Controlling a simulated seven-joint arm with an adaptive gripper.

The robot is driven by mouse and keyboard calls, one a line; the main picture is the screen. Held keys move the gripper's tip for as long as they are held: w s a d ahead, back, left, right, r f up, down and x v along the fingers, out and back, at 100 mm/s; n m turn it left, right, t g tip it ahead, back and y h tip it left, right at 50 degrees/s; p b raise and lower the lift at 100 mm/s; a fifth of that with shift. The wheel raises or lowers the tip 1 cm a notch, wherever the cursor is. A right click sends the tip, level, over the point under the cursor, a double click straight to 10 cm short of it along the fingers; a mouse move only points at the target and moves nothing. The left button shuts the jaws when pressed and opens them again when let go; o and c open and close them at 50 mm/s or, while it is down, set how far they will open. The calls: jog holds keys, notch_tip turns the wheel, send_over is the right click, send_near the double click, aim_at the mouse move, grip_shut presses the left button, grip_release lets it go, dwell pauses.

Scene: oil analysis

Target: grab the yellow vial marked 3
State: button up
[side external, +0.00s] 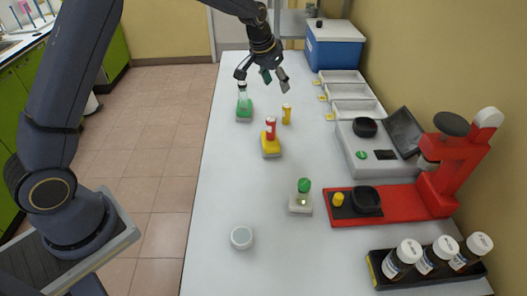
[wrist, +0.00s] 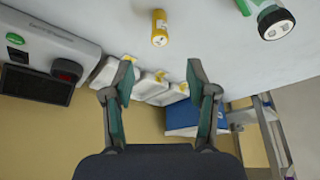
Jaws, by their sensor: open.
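A small yellow vial (side external: 287,114) stands on the white table, below and slightly right of my gripper in the side view. It also shows in the wrist view (wrist: 159,28), at the top centre, ahead of the fingertips and apart from them. No number on it can be read. My gripper (side external: 273,77) is open and empty above the table. In the wrist view my gripper (wrist: 161,65) has its two fingers spread wide, with nothing between them.
A red-capped item (side external: 270,128) on a yellow block and a green flask (side external: 243,107) stand close by. White trays (side external: 345,91), a scale (side external: 372,150) and a blue box (side external: 335,50) line the right side. The table's left front is mostly clear.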

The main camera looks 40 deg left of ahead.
aim_at(285, 110)
jog(key=x, duration=1.5)
jog(key=shift+w+f, duration=0.1)
jog(key=shift+w, duration=0.05)
jog(key=c, duration=1)
jog(key=shift+c, duration=0.2)
